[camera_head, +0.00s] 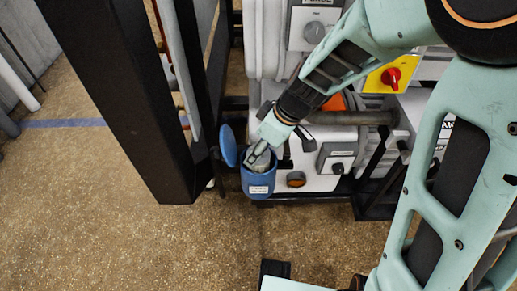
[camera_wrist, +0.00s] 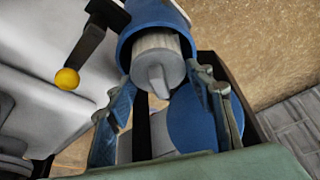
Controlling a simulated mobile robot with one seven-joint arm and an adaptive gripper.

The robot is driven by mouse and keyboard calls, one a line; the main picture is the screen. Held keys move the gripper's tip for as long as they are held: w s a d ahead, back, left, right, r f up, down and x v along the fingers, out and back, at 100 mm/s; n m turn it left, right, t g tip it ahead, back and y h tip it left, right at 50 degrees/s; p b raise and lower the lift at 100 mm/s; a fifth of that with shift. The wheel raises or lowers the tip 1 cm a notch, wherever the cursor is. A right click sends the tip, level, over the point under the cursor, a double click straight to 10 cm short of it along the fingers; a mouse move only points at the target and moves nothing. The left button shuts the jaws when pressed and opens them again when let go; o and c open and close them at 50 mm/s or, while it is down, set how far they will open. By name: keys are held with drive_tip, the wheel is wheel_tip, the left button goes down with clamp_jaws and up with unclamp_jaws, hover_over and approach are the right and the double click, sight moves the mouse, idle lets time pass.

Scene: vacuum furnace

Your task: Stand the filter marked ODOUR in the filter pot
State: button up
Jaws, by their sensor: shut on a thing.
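The filter pot (camera_head: 258,182) is a blue cup with a small white label, low on the machine's front. Its round blue lid (camera_head: 228,146) hangs open at the left. My gripper (camera_head: 260,150) reaches down into the pot's mouth. In the wrist view, a light grey cylindrical filter (camera_wrist: 156,58) with a raised tab on its end sits partly inside the blue pot (camera_wrist: 125,48). My gripper's fingers (camera_wrist: 162,78) lie on either side of the filter, shut on it. No ODOUR marking is readable on it. The lid shows behind the right finger (camera_wrist: 190,122).
A thick black post (camera_head: 130,90) stands close at the left of the pot. A yellow ball-ended lever (camera_wrist: 67,78) is beside the pot.

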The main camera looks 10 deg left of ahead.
drive_tip(key=shift+f+b, duration=0.3)
drive_tip(key=shift+f, duration=0.15)
drive_tip(key=o, duration=1.7)
drive_tip(key=shift+r, duration=0.15)
drive_tip(key=v, duration=1.2)
drive_tip(key=shift+a, duration=0.15)
